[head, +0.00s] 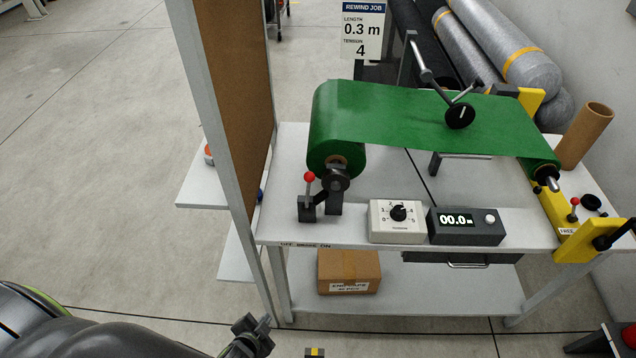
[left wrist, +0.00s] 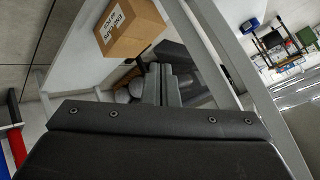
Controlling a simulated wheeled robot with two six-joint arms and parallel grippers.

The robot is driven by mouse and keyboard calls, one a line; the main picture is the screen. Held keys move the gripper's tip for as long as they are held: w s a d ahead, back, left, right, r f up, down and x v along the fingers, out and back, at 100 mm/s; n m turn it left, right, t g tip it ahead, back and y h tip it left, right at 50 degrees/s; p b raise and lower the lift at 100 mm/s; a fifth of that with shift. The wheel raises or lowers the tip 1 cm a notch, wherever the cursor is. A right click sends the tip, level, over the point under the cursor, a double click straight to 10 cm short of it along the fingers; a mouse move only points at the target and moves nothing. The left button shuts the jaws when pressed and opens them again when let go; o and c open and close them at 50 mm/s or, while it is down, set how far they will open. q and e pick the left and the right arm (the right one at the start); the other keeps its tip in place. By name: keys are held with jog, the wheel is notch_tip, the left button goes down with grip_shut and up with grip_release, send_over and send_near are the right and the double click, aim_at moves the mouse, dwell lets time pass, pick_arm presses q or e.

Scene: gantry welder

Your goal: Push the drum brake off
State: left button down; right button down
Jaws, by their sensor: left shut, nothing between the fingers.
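The drum brake looks to be the lever with a red ball knob (head: 309,177) on a dark block at the table's left front, beside the left end of the green roll (head: 335,158). The lever stands about upright. A label (head: 305,245) on the table edge below it seems to read off, brake, on. My left gripper (head: 262,326) is low in front of the table, below the tabletop and well apart from the lever. Its fingers show shut and empty in the left wrist view (left wrist: 160,72). My right gripper is not in view.
A tension dial box (head: 396,221) and a counter reading 00.0 (head: 466,225) stand right of the lever. A post and brown panel (head: 235,90) rise at the table's left. A cardboard box (head: 349,272) sits on the lower shelf. A second red-knobbed lever (head: 574,203) is at the right.

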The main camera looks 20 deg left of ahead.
pick_arm(q)
jog(key=w+d+r+m+t+h+p, duration=0.1)
jog(key=w+d+r+m+t, duration=0.15)
jog(key=w+r, duration=0.45)
jog(key=w+d+r+m+t+h+p, duration=0.1)
jog(key=w+d+r+m+t, duration=0.15)
jog(key=r, duration=0.85)
jog(key=m+t+h+p, duration=0.2)
jog(key=m+t+h, duration=0.1)
jog(key=m, duration=0.4)
send_near(307, 191)
jog(key=s+d+r, duration=0.1)
jog(key=d+r, duration=0.4)
jog(key=d, duration=0.2)
jog(key=shift+s+a+r, duration=0.1)
jog(key=x, duration=1)
jog(key=a, duration=0.4)
jog(key=shift+s+p, duration=0.2)
jog(key=shift+p, duration=0.15)
jog(key=shift+f, duration=0.2)
